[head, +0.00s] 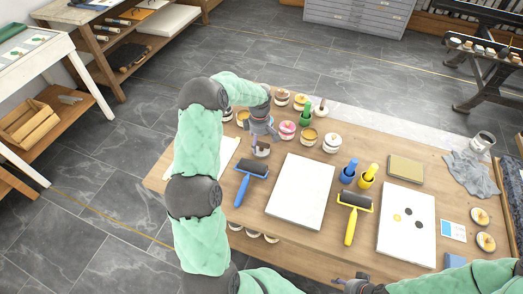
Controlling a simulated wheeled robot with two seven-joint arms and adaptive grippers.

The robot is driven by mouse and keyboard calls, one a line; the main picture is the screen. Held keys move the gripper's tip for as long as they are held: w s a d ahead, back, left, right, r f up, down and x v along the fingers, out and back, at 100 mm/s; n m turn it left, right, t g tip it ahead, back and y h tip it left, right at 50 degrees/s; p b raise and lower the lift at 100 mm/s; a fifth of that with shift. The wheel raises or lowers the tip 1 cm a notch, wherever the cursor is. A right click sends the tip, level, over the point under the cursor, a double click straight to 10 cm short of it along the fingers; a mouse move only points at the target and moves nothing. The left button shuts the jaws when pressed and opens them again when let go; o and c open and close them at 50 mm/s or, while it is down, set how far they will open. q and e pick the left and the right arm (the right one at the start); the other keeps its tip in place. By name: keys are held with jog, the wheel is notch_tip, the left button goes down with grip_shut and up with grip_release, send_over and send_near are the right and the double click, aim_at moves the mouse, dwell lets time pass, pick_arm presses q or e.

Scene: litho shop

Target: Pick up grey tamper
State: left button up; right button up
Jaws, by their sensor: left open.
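My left gripper (262,138) points down over the left back part of the wooden table and is open. What looks like the grey tamper (262,151) stands on the table right under it. The gripper hides the tamper's upper part, and I cannot tell whether the fingers touch it. My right gripper (350,285) is at the bottom edge, low at the table's front; its fingers are too small and dark to read.
A blue roller (251,176) lies just in front of the tamper, and a white slab (302,190) to its right. Several ink jars, including a pink one (287,130), stand behind. Blue (349,172) and yellow (368,177) tampers and a yellow roller (353,212) are further right.

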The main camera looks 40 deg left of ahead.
aim_at(262, 150)
pick_arm(q)
jog(key=f, duration=0.2)
jog(key=f+b, duration=0.1)
jog(key=f, duration=0.1)
jog(key=shift+d, duration=0.4)
jog(key=shift+w+f, duration=0.1)
jog(key=shift+f, duration=0.35)
jog(key=shift+r, duration=0.1)
jog(key=c, duration=1.5)
